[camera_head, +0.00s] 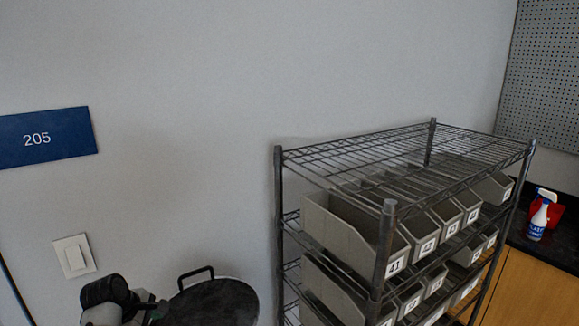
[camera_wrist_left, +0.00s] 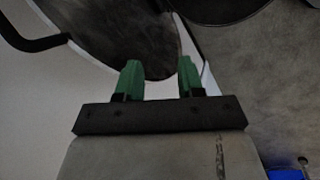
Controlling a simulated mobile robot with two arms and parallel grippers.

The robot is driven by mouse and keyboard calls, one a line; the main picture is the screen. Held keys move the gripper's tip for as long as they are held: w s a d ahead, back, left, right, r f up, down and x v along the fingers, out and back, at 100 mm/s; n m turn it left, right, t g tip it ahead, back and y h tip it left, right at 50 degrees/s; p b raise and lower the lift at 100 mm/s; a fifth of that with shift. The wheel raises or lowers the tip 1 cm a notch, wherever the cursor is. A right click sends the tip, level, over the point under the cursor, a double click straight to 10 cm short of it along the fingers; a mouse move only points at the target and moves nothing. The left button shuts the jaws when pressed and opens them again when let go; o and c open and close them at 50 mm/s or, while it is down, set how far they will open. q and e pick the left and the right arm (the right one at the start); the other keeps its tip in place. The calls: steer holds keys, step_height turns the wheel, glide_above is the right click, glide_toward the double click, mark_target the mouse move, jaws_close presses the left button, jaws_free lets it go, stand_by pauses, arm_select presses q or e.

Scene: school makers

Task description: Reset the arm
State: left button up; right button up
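My left gripper (camera_wrist_left: 158,66) shows in the left wrist view. Its two green fingers stand apart with nothing between them. A dark round surface lies beyond the fingertips; I cannot tell how far away it is. In the head view a part of my left arm shows at the bottom left, but its gripper fingers do not show there. My right arm and gripper are in neither view.
A dark round-topped object (camera_head: 212,304) with a handle stands low by the wall. A wire shelf rack (camera_head: 388,240) with numbered grey bins (camera_head: 340,232) stands at the right. A spray bottle (camera_head: 538,222) is on the black counter (camera_head: 555,256). The wall carries a blue 205 sign (camera_head: 60,138).

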arm_select(q)
steer(key=s+d+f+m+y, duration=0.1)
steer(key=s+d+f+m, duration=0.15)
steer(key=s, duration=0.35)
steer(key=s+d+f+m+y, duration=0.1)
steer(key=s+f+m, duration=0.1)
steer(key=s+m, duration=0.25)
steer(key=s+d+f+m+y, duration=0.1)
steer(key=s+d+f+m, duration=0.15)
steer(key=s, duration=0.35)
steer(key=s+d+r+m, duration=0.2)
steer(key=s+d+m, duration=0.3)
steer(key=s, duration=0.5)
steer(key=s+d+r+m, duration=0.3)
steer(key=s+m, duration=0.3)
steer(key=s, duration=0.3)
step_height(320, 180, down, 30)
steer(key=g+b, duration=0.2)
steer(key=b, duration=0.1)
steer(key=s+a+f+g+b, duration=0.1)
steer(key=s+a+f, duration=0.2)
steer(key=s+f, duration=1.3)
steer(key=shift+s+a+f+b, duration=0.2)
steer(key=shift+s+f+b, duration=0.2)
steer(key=shift+f, duration=0.45)
